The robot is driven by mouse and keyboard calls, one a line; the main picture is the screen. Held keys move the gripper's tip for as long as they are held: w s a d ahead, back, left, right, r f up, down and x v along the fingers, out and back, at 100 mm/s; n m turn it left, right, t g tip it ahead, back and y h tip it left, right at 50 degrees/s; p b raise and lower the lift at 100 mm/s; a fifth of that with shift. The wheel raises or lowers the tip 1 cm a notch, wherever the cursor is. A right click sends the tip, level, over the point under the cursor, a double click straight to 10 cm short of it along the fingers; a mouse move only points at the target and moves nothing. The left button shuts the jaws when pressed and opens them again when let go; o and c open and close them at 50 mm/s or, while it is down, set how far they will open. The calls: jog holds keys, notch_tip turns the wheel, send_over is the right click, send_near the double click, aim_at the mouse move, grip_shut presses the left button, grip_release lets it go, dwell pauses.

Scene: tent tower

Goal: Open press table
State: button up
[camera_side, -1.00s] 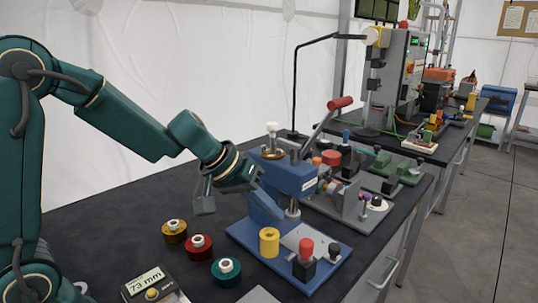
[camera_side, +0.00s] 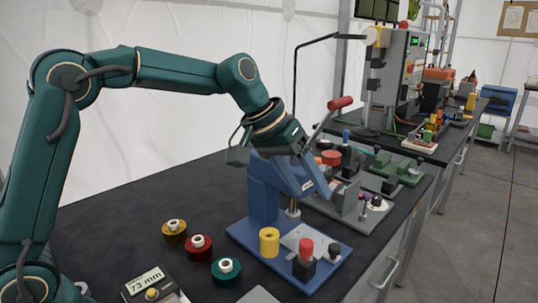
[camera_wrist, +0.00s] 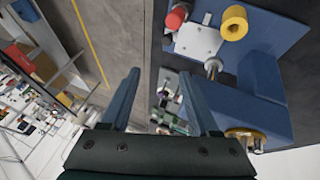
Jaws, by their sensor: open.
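The blue press (camera_side: 262,198) stands on a blue base plate (camera_side: 248,235) on the dark bench. On the plate are a yellow cylinder (camera_side: 269,241), a light grey table plate (camera_side: 312,236) and a red knob (camera_side: 306,247) on a dark block. In the wrist view the grey plate (camera_wrist: 200,41), red knob (camera_wrist: 177,15) and yellow cylinder (camera_wrist: 234,22) lie beyond the right finger. My gripper (camera_side: 318,184) is by the press head, above the grey plate, and hides part of the head. In the wrist view my gripper (camera_wrist: 160,80) is open with nothing between its fingers.
A lever with a red handle (camera_side: 341,103) rises behind my gripper. Yellow (camera_side: 174,230), red (camera_side: 199,246) and green (camera_side: 227,270) ringed discs and a gauge reading 73 mm (camera_side: 150,284) lie left of the press. Grey and green fixtures (camera_side: 366,208) crowd its right.

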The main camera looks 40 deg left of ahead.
jog(key=shift+w+d+f+m+g+y, duration=0.15)
jog(key=shift+w+d+f+m+y, duration=0.1)
jog(key=shift+w+d+y, duration=0.65)
jog(key=shift+w+d+f+m+g+y, duration=0.15)
jog(key=shift+w+d+f+m+y, duration=0.1)
jog(key=shift+w+d+y, duration=0.6)
jog(key=shift+s+d, duration=0.1)
jog(key=shift+d, duration=0.15)
send_near(334, 247)
jog(key=x, duration=0.6)
jog(key=shift+f, duration=0.35)
jog(key=shift+w+f, duration=0.5)
jog(key=shift+f, duration=0.15)
grip_shut()
